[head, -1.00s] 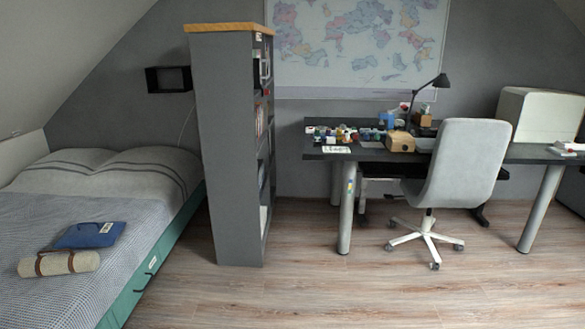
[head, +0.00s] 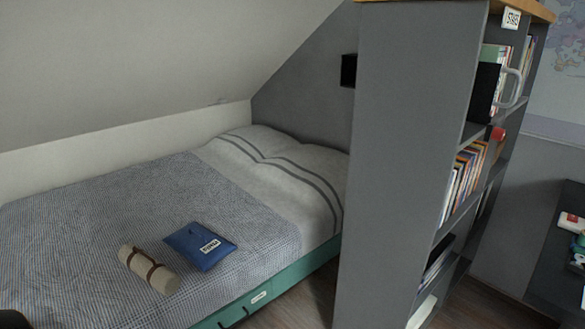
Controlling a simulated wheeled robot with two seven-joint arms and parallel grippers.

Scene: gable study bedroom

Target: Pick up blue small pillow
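The blue small pillow (head: 196,243) lies flat on the bed's blue-grey checked blanket, near the bed's right edge. It has a white label with dark lettering on its right part. A rolled beige bundle with a dark strap (head: 148,269) lies beside it, to the lower left, very close to the pillow's corner. Neither of my grippers shows in the head view.
The bed (head: 95,225) fills the left under a sloped ceiling. Its green base (head: 300,268) has drawers along the right side. A tall grey bookshelf (head: 395,150) stands right of the bed, close in front. Little wooden floor (head: 480,305) shows. A dark desk (head: 560,245) is at far right.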

